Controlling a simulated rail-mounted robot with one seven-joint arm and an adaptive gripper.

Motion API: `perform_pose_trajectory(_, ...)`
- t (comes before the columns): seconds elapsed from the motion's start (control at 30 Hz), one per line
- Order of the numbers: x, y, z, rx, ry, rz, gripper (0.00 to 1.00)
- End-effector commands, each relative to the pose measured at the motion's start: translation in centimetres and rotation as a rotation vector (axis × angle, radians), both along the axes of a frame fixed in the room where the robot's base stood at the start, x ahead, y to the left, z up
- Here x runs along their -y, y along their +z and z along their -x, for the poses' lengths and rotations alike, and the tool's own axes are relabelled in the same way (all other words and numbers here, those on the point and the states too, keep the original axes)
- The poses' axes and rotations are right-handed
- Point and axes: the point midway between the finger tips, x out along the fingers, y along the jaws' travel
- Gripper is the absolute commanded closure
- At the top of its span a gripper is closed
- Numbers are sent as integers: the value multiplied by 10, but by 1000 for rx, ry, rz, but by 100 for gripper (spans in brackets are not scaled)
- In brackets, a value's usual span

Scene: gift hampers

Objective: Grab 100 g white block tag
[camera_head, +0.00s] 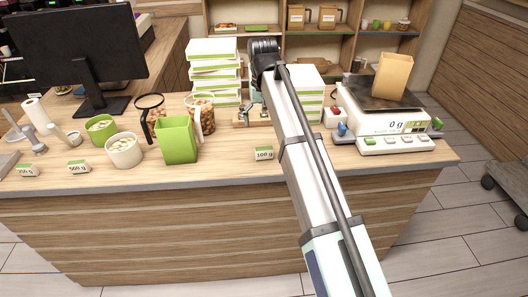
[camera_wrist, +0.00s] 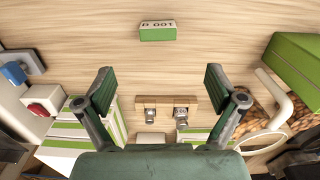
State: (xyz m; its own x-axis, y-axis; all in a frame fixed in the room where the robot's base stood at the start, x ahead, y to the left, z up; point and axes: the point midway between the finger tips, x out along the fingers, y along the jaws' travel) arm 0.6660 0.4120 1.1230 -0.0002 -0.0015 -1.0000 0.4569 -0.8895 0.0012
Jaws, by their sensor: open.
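The 100 g white block tag (camera_head: 264,154), white on top with a green lower band, stands near the counter's front edge. In the wrist view the tag (camera_wrist: 158,33) shows upside down at the top centre, beyond my fingertips. My gripper (camera_wrist: 160,80) is open and empty, with its two green fingers spread apart. The tag lies ahead of the gap between them, not between the fingers. In the head view my arm hides most of the gripper.
A wooden block with metal pieces (camera_wrist: 167,102) lies below the finger gap. A green container (camera_head: 179,140) stands left of the tag, and a scale (camera_head: 378,123) with a paper bag (camera_head: 392,75) to the right. Stacked boxes (camera_head: 213,70) stand behind. The counter around the tag is clear.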

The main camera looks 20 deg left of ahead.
Motion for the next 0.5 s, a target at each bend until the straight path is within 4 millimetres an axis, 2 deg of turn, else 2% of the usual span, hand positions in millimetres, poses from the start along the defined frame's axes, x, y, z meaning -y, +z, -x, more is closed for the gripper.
perform_pose_trajectory(0.3,1,-55,1,-1,1,0,6)
perform_pose_trajectory(0.5,0,-72,0,0,1,-1,6)
